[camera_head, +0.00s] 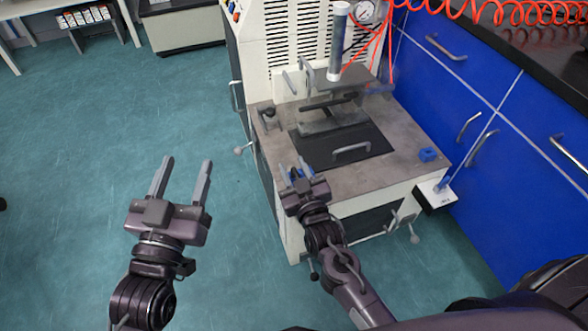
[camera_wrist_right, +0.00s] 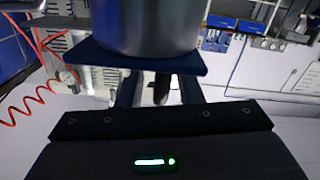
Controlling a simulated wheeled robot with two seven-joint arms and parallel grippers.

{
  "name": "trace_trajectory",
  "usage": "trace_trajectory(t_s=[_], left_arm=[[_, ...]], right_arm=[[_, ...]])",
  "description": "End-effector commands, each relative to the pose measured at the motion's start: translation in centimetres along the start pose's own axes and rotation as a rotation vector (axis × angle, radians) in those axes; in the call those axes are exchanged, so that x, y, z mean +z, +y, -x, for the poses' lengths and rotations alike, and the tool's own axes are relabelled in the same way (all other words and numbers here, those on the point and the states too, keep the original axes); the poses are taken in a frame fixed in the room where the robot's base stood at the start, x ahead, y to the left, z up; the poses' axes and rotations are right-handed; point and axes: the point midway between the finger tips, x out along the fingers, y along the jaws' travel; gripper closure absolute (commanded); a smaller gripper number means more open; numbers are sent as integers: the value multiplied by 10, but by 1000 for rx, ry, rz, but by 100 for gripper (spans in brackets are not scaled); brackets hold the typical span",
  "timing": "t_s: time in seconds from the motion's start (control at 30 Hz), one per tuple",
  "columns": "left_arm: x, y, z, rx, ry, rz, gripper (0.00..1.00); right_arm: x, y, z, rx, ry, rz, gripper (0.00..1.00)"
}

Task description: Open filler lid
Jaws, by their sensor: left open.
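The rheometer (camera_head: 405,168) has a grey top with a dark flat plate (camera_head: 365,133) carrying a pale bar handle (camera_head: 352,151). I cannot tell for sure which part is the filler lid. Behind it are a dark bar and a raised plate under a metal cylinder (camera_head: 338,40). A metal cylinder (camera_wrist_right: 145,28) on a dark blue plate (camera_wrist_right: 140,58) fills the top of the right wrist view. My right gripper (camera_head: 294,163) is at the machine's front left edge, left of the handle, with its fingers apart. My left gripper (camera_head: 187,160) is open and empty over the floor, left of the machine.
Blue cabinets (camera_head: 480,110) with bar handles close off the right side. Red coiled hoses (camera_head: 500,12) hang at the top right. The green floor (camera_head: 90,140) is clear on the left.

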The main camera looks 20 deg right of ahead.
Motion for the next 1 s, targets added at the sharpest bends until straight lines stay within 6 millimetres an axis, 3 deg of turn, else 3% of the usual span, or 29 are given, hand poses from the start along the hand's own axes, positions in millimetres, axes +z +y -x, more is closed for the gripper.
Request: trace_trajectory(t_s=[0.33,0.6,1.0], left_arm=[[-5,0,0,0,22,-1,49],[-5,0,0,0,21,-1,49],[-4,0,-1,0,11,0,49]], right_arm=[[0,0,-2,0,0,0,67],[0,0,-2,1,0,0,100],[-1,2,-2,3,0,-5,100]])
